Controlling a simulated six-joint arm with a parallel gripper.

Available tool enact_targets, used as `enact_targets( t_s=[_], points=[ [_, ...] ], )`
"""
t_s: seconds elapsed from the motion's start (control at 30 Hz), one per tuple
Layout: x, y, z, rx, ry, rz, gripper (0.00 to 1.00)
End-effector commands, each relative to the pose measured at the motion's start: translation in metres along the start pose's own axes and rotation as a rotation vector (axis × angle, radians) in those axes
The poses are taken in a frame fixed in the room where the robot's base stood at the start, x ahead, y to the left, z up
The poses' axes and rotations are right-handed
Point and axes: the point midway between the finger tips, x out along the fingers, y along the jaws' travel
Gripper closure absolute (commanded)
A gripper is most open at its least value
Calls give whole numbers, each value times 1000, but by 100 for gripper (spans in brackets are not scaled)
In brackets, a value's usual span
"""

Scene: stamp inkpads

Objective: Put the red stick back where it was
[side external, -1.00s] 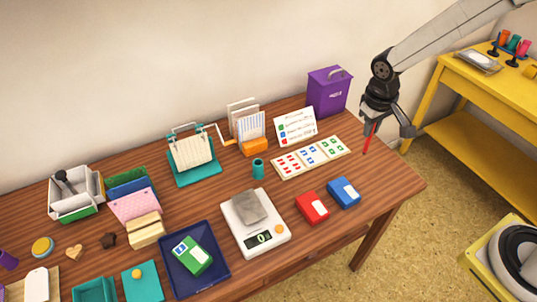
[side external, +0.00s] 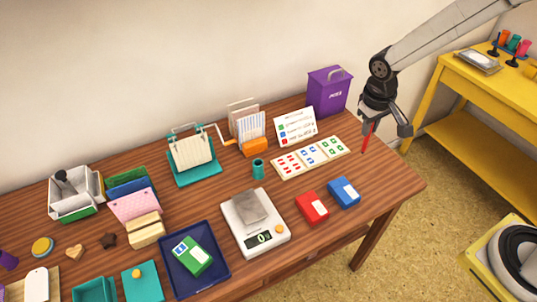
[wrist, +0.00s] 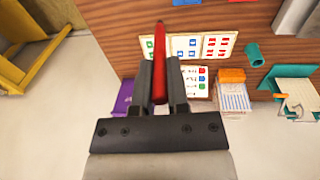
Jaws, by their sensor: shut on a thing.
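In the wrist view the red stick (wrist: 159,62) is between the two dark fingers of my gripper (wrist: 160,80). The stick is held above the table height, near the card with red, blue and green marks (side external: 311,156). A small teal cup (side external: 258,169) stands upright on the table, left of that card, and looks empty from here.
A purple box (side external: 328,92) and a propped sign (side external: 295,127) stand at the back right. Red (side external: 312,207) and blue (side external: 344,192) pads lie in front of the card. A white scale (side external: 255,238) stands left of them. A yellow table (side external: 490,110) is at the right.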

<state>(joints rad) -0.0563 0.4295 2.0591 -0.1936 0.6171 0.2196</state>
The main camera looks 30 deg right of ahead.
Motion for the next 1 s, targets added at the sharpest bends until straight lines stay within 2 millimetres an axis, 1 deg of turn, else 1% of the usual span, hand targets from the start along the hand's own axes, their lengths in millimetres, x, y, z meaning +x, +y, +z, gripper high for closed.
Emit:
enact_targets(
  t_s=[0.17,0.37,0.5,0.7,1.0],
  points=[
    [1,-10,-18,9,-2,-3,100],
    [3,-30,-48,30,-3,-11,100],
    [5,-48,-72,48,-7,-19,100],
    [9,-76,-101,70,-12,-31,100],
    [16,-122,-137,101,-23,-54,100]
  ],
)
